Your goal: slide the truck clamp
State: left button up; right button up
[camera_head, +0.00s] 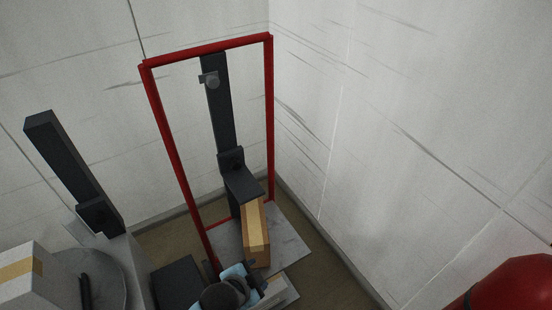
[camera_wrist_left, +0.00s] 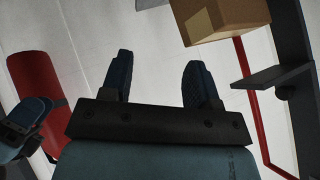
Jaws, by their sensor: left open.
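The truck is a red upright frame (camera_head: 178,140) with a dark vertical rail (camera_head: 219,115). A dark L-shaped clamp (camera_head: 238,178) sits on the rail, low down, just above a cardboard box (camera_head: 256,235). In the left wrist view the clamp (camera_wrist_left: 270,77) is at the right and the box (camera_wrist_left: 228,18) at the top. My left gripper (camera_head: 262,278) is in front of the box's lower end; its open, empty fingers (camera_wrist_left: 158,80) point past the box, apart from the clamp. A blue and dark part at the left edge there seems to be my right gripper (camera_wrist_left: 22,118); its fingers are unclear.
A grey bracket (camera_head: 209,80) is high on the rail. At left stand another dark post (camera_head: 70,170) and a white taped box (camera_head: 35,278). A red cylinder (camera_head: 515,285) is at the lower right. White walls close in behind and to the right.

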pick_arm(q)
jog(key=w+d+r+m+y, duration=0.1)
jog(key=w+d+r+m, duration=0.2)
jog(key=w+d+m, duration=0.15)
jog(key=m+t+y, duration=0.3)
jog(key=m+y, duration=0.7)
jog(key=m, duration=0.2)
send_near(237, 166)
jog(key=x, duration=0.9)
jog(key=shift+w+a+f, duration=0.15)
jog(key=shift+w+a, duration=0.05)
jog(key=shift+w, duration=0.15)
grip_shut()
notch_tip(237, 166, down, 9)
jog(key=shift+f+b, duration=0.25)
jog(key=shift+b, duration=0.65)
